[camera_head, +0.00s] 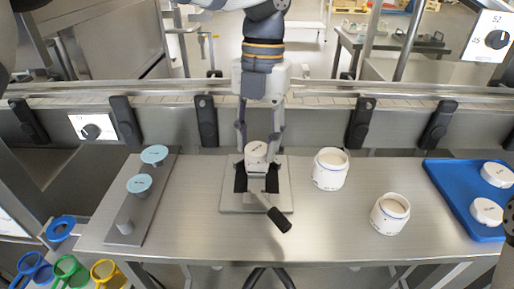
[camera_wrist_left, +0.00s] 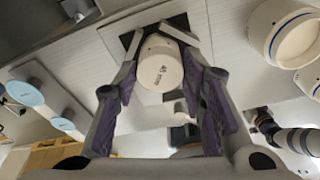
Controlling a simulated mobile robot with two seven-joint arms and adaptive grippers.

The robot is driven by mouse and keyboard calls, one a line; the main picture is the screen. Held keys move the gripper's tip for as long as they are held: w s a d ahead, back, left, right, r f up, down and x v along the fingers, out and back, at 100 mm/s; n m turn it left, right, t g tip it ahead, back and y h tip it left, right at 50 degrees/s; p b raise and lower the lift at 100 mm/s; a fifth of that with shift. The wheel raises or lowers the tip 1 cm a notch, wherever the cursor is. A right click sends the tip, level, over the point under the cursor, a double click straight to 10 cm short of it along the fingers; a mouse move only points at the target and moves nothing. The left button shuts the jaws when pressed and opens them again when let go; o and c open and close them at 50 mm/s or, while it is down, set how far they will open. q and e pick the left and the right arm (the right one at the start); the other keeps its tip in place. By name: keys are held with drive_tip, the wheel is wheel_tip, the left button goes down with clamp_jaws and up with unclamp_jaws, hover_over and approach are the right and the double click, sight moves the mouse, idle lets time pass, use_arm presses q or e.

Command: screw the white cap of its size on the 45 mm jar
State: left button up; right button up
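A white cap (camera_head: 256,149) with small dark print sits on top of the jar held in a clamp (camera_head: 229,203) at the middle of the table. The jar's body is mostly hidden. My left gripper (camera_head: 258,146) comes down from above with one finger on each side of the cap. In the left wrist view the cap (camera_wrist_left: 160,66) is between the purple-padded fingers (camera_wrist_left: 160,75). The fingers look apart from it, with small gaps. A black and white arm part, apparently my right gripper (camera_wrist_left: 265,121), shows at the right there, too small to judge.
Two open white jars (camera_head: 330,169) (camera_head: 389,214) stand right of the clamp. A blue tray (camera_head: 452,190) at the far right holds two white caps (camera_head: 497,175) (camera_head: 486,211). A grey rack (camera_head: 148,208) with light-blue discs lies left. The clamp's black lever (camera_head: 278,219) points forward right.

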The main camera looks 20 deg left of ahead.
use_arm(q)
drive_tip(key=shift+o, duration=0.7)
drive_tip(key=shift+r+n+p, duration=0.2)
drive_tip(key=shift+n+p, duration=0.2)
drive_tip(key=shift+n, duration=0.7)
drive_tip(key=n, duration=0.3)
drive_tip(key=shift+h+p, duration=0.3)
drive_tip(key=shift+p, duration=0.1)
drive_tip(key=shift+a+f+n, duration=0.1)
drive_tip(key=shift+f+n, duration=0.1)
drive_tip(key=shift+n, duration=0.1)
use_arm(e)
drive_tip(key=shift+w+r+t, duration=0.5)
drive_tip(key=shift+w+r, duration=0.6)
drive_tip(key=shift+w, duration=0.05)
